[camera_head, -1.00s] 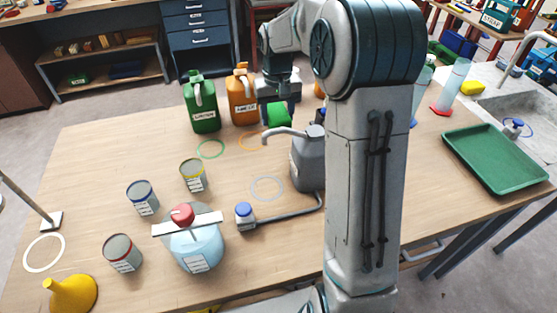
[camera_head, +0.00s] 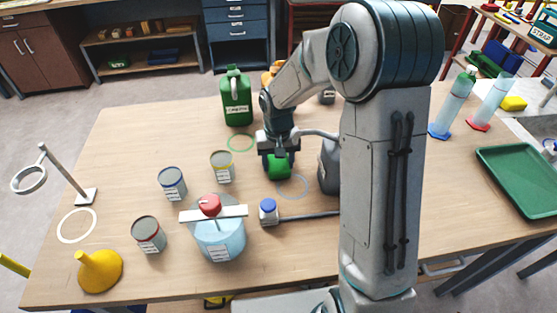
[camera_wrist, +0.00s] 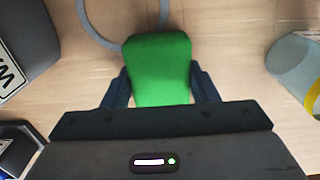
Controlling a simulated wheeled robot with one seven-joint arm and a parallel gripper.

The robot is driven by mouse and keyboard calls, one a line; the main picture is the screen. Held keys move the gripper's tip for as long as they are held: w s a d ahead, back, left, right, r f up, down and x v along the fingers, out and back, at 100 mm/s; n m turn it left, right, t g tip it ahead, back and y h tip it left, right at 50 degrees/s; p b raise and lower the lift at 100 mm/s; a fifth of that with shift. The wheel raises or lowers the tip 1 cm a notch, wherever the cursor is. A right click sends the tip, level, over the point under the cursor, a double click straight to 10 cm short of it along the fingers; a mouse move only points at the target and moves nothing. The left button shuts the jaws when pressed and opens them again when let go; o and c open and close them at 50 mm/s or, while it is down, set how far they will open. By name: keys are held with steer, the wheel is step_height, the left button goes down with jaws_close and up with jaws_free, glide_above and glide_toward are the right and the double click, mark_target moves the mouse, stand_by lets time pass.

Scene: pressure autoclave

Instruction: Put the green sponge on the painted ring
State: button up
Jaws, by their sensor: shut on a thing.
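My gripper (camera_wrist: 161,88) is shut on the green sponge (camera_wrist: 160,65), with one finger on each side of it. In the head view the sponge (camera_head: 280,168) shows below my gripper, just beyond the grey-blue painted ring (camera_head: 306,192). The sponge's height above the table is hard to tell. A green ring (camera_head: 229,143) and a white ring (camera_head: 61,229) are also painted on the table.
A grey container (camera_head: 328,170) stands close right of my gripper. The yellow-banded can (camera_head: 222,168) is to the left. A green jug (camera_head: 236,100) stands behind. The table's left side has free room.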

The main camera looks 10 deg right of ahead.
steer(key=shift+f, duration=0.2)
steer(key=o, duration=1.1)
steer(key=shift+r, duration=0.1)
